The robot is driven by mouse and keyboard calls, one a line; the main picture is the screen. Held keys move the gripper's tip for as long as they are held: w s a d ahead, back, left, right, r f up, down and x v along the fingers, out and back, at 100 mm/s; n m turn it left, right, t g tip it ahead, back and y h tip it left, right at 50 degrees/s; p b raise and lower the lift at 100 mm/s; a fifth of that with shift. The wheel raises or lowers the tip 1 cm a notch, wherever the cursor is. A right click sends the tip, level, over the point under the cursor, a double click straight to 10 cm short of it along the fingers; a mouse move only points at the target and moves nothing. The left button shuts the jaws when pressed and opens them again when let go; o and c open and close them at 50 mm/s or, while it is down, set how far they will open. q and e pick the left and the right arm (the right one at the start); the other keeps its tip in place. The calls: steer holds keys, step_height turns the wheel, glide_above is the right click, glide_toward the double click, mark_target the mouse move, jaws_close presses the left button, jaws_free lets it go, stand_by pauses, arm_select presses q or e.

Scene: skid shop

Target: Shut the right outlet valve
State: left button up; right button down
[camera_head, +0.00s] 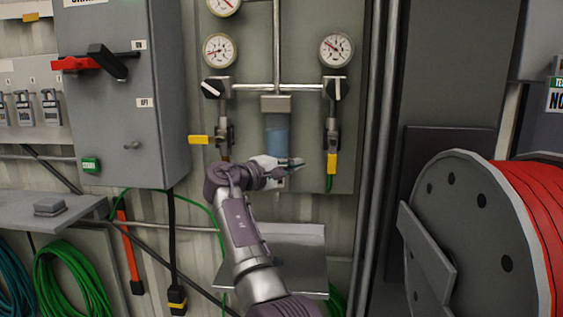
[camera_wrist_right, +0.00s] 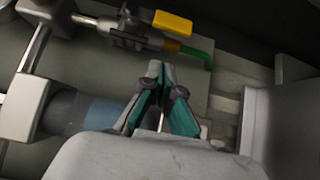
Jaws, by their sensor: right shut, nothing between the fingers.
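The right outlet valve has a yellow lever handle (camera_head: 332,163) that hangs straight down, in line with its pipe. Its valve body (camera_head: 331,125) sits below the right gauge. In the right wrist view the yellow handle (camera_wrist_right: 172,22) lies along the pipe toward the green hose. My right gripper (camera_head: 296,163) is left of the handle in the head view, in front of the panel. Its fingers (camera_wrist_right: 162,70) are closed together and empty, with a visible gap to the handle. My left gripper is not in view.
The left outlet valve's yellow handle (camera_head: 199,139) points sideways. A blue filter bowl (camera_head: 277,133) stands between the valves, partly behind my right gripper. Gauges (camera_head: 336,50) are above. A metal shelf (camera_head: 285,262) juts out below. A red hose reel (camera_head: 465,225) stands at the right.

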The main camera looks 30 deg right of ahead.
mark_target(333, 155)
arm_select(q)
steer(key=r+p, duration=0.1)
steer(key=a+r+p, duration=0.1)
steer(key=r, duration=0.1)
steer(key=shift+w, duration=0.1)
arm_select(e)
steer(key=d, duration=0.2)
steer(key=s+d, duration=0.1)
steer(key=d, duration=0.2)
steer(key=shift+s+d, duration=0.25)
steer(key=shift+d, duration=0.1)
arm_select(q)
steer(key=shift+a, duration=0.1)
